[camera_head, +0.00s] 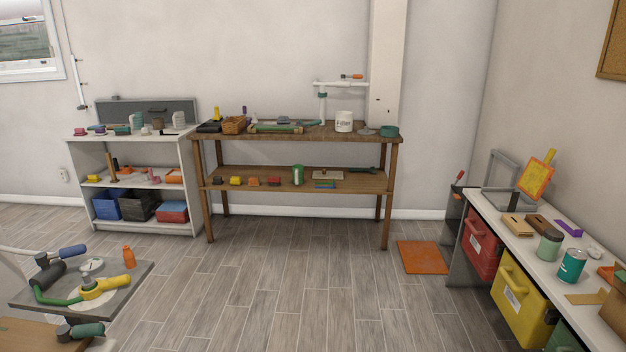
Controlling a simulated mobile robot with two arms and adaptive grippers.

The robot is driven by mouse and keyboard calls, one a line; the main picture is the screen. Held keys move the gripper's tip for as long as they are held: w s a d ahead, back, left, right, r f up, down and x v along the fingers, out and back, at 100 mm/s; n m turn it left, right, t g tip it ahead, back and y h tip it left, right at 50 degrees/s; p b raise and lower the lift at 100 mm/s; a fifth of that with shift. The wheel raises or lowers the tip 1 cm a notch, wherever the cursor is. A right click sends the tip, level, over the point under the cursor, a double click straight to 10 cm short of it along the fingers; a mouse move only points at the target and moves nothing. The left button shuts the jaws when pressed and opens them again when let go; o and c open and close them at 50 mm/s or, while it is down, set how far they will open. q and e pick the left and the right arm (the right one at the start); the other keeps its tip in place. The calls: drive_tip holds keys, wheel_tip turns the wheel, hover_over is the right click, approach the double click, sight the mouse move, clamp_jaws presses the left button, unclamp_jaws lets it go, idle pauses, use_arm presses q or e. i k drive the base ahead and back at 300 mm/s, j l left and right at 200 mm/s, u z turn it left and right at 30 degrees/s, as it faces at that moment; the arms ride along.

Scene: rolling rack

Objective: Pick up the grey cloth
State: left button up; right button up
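I cannot make out a grey cloth for certain in the head view. Many items on the shelves and benches are too small to identify. A small flat grey item (366,131) lies on the wooden bench's top, but I cannot tell what it is. Neither of my grippers shows in this view.
A grey-topped rack (128,283) with tools stands at the near left. A white shelf unit (92,156) and a wooden bench (396,152) stand along the back wall. A white counter (501,228) runs along the right. An orange mat (422,257) lies on the floor. The middle floor is clear.

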sight(280, 119)
drive_tip(key=i, duration=1.85)
drive_tip(key=i+u, duration=0.1)
drive_tip(key=i, duration=0.8)
drive_tip(key=i+l+u, duration=0.1)
drive_tip(key=i, duration=0.75)
drive_tip(key=i+l+u, duration=0.25)
drive_tip(key=k+j, duration=0.05)
drive_tip(key=j, duration=0.05)
